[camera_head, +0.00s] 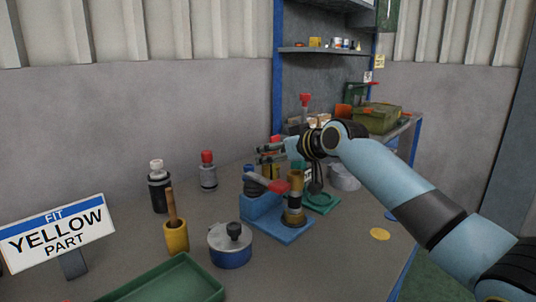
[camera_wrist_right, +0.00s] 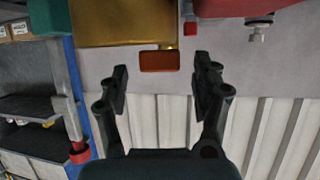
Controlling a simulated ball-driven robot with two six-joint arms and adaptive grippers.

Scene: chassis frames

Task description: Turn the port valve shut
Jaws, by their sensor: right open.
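A valve-like fixture with a brass upright body (camera_head: 295,198) stands on a blue base (camera_head: 262,212) in the middle of the table. A lever with a red end (camera_head: 278,187) reaches across its top from the left. I cannot tell for sure that this is the port valve. My right gripper (camera_head: 268,156) is open and empty, just behind and above the lever in the head view. In the right wrist view its two fingers (camera_wrist_right: 162,82) are apart, with a brass-coloured block (camera_wrist_right: 125,22) and a red-brown piece (camera_wrist_right: 160,61) beyond them. My left gripper is not in view.
A green-based fixture (camera_head: 323,204) stands close right of the blue base. A lidded blue pot (camera_head: 230,254), a yellow cup (camera_head: 176,238), a green tray (camera_head: 165,284), two bottles and a "FIT YELLOW PART" sign (camera_head: 58,232) are to the left. The front right tabletop is mostly clear.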

